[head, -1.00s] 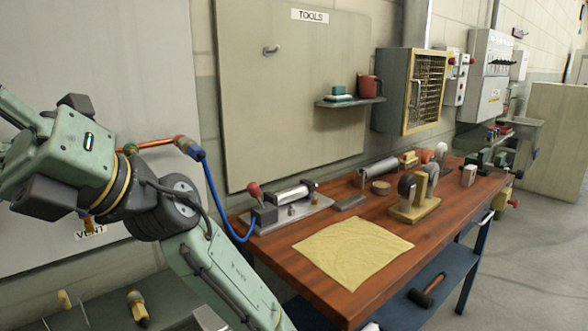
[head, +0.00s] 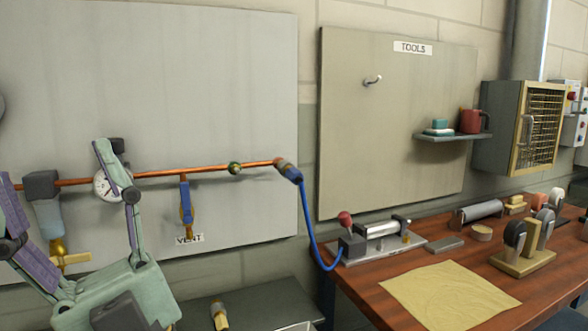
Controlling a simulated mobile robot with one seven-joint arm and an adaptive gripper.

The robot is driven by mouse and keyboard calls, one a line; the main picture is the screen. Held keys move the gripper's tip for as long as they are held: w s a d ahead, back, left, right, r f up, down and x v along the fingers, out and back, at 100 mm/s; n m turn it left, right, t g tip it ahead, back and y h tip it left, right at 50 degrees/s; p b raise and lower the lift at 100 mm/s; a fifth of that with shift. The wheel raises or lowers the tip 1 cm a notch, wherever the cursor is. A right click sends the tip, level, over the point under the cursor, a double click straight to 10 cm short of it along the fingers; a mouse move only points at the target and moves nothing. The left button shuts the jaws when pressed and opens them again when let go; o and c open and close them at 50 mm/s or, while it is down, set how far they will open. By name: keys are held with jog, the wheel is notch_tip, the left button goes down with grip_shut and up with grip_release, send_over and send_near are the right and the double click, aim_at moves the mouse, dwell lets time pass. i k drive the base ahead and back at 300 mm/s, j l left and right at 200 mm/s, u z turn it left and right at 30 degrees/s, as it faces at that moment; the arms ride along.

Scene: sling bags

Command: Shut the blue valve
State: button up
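The blue valve (head: 186,202) hangs on a short branch below the copper pipe (head: 155,174), above the VENT label (head: 190,239). Its blue lever looks upright, roughly in line with the branch, with a brass end under it. My gripper (head: 55,164) is at the lower left, its two green and purple fingers spread wide and pointing up. Nothing is held between them. The nearer finger stands left of the blue valve in the picture, apart from it, and partly covers the round gauge (head: 104,188).
A filter with a clear bowl (head: 48,216) shows between my fingers. A small fitting (head: 235,168) sits on the pipe right of the valve. A blue hose (head: 307,215) runs down to a clamp device (head: 380,238) on the wooden bench (head: 365,286). A grey shelf (head: 275,300) lies below.

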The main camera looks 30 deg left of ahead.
aim_at(187, 218)
jog(key=j+u, duration=0.1)
jog(key=u, duration=0.7)
jog(key=j+u, duration=0.15)
jog(key=u, duration=0.3)
